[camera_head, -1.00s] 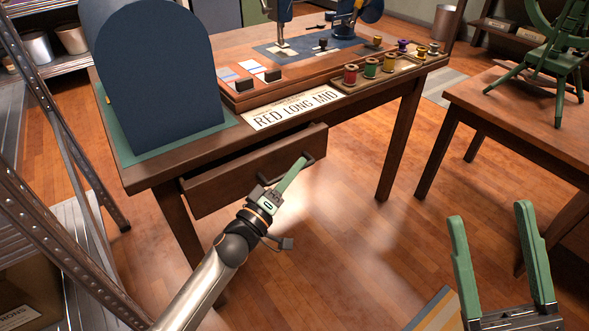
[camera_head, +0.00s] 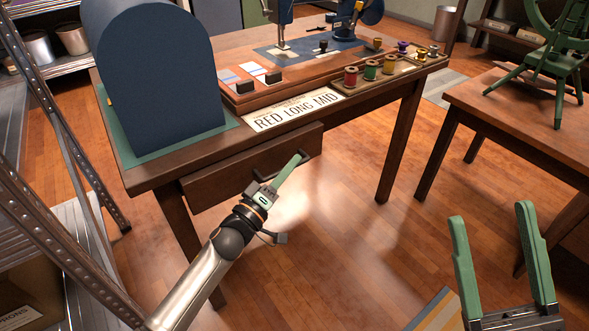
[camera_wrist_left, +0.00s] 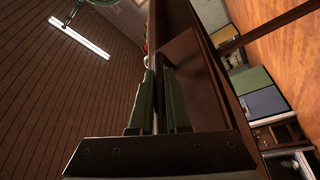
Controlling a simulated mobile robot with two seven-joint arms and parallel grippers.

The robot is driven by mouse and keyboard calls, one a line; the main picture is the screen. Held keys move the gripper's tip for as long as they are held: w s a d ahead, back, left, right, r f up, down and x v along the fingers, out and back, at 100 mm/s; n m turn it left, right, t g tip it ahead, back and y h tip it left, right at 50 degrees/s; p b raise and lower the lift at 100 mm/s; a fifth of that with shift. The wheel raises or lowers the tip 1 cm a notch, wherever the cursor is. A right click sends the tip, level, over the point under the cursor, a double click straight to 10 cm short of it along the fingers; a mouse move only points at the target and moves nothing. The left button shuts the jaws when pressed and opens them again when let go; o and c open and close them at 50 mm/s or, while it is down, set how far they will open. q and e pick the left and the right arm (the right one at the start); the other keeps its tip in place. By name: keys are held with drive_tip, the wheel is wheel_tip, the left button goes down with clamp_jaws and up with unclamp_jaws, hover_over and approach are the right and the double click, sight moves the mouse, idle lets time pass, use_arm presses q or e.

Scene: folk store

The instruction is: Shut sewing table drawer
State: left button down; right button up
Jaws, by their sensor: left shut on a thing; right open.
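The sewing table (camera_head: 165,176) is brown wood and stands at the middle left of the head view. Its drawer (camera_head: 235,172) hangs under the front edge, with the front close to the table edge; any small gap left is hard to judge. My left gripper (camera_head: 301,159) is shut on the dark drawer handle (camera_head: 311,153) near the drawer's right end. In the left wrist view the green fingers (camera_wrist_left: 158,75) point at the dark wood, and the handle is hard to make out. My right gripper (camera_head: 490,213) is open and empty at the lower right, away from the table.
A blue arched case (camera_head: 150,75), a sign (camera_head: 294,108), thread spools (camera_head: 370,70) and a sewing machine (camera_head: 350,22) stand on the table. A metal shelf (camera_head: 45,205) is close on the left. A second table (camera_head: 520,120) stands right. Floor before the drawer is clear.

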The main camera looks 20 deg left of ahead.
sight(244, 183)
use_arm(q)
drive_tip(key=w+a, duration=0.4)
drive_tip(key=a, duration=0.1)
drive_tip(key=shift+p, duration=0.35)
drive_tip(key=shift+w+a, duration=0.1)
drive_tip(key=shift+a, duration=0.2)
use_arm(e)
drive_tip(key=shift+s+d+r, duration=0.1)
drive_tip(key=shift+d+r, duration=0.05)
drive_tip(key=shift+r, duration=0.45)
use_arm(q)
drive_tip(key=c, duration=0.9)
unclamp_jaws()
drive_tip(key=shift+f, duration=0.1)
drive_tip(key=p+v, duration=0.3)
drive_tip(key=v, duration=0.8)
drive_tip(key=shift+s, duration=0.25)
drive_tip(key=shift+s+a+f+p, duration=0.15)
drive_tip(key=shift+s+p, duration=0.15)
drive_tip(key=shift+s, duration=0.15)
use_arm(e)
drive_tip(key=r, duration=0.4)
drive_tip(key=shift+d+n, duration=0.2)
drive_tip(key=shift+n, duration=0.1)
